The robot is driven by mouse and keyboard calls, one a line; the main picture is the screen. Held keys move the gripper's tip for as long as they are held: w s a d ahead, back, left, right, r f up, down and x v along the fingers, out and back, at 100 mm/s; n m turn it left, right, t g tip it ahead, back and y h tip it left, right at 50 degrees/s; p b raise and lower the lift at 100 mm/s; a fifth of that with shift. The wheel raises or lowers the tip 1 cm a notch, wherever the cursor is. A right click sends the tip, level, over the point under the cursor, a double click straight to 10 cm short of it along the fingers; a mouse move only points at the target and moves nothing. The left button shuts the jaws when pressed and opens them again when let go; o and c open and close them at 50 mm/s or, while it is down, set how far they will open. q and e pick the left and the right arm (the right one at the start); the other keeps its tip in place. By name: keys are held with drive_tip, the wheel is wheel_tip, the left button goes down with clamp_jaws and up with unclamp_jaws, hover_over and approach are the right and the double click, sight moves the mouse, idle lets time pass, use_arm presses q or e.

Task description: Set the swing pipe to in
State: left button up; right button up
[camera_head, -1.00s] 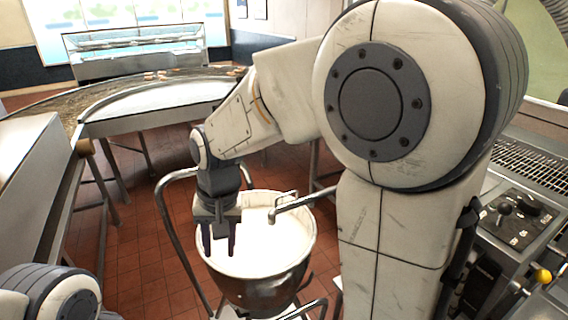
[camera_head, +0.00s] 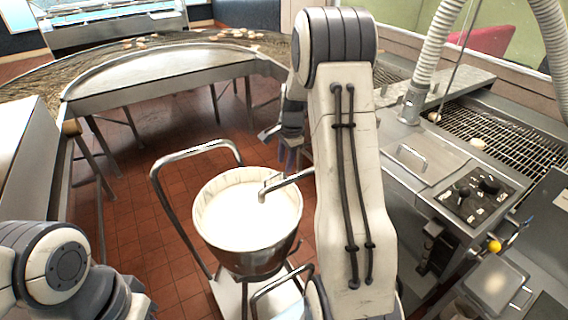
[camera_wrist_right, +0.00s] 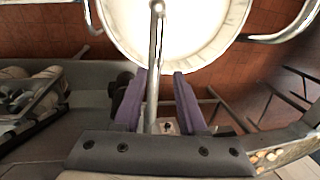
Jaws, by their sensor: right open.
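The swing pipe (camera_head: 288,181) is a bent metal tube. In the head view its outlet end hangs over the white bowl (camera_head: 240,238), and its other end runs right, behind my right arm. My right gripper (camera_head: 288,160) is just beyond the pipe, at the bowl's right side, partly hidden by the arm. In the right wrist view the pipe (camera_wrist_right: 154,55) runs up between the two purple fingers of my open right gripper (camera_wrist_right: 163,73) and reaches over the bowl (camera_wrist_right: 205,35). Contact with the pipe cannot be told. Only links of my left arm show, at the lower left.
The bowl sits on a wheeled cart with a curved handle (camera_head: 160,190). A control panel (camera_head: 470,193) and a wire conveyor (camera_head: 500,140) stand at the right. A curved conveyor (camera_head: 160,72) runs behind. Red tiled floor is clear left of the bowl.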

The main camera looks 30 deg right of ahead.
sight(283, 172)
drive_tip(key=shift+w+f, duration=0.2)
drive_tip(key=shift+f, duration=0.6)
drive_tip(key=shift+w+f, duration=0.15)
drive_tip(key=shift+f, duration=0.6)
clamp_jaws()
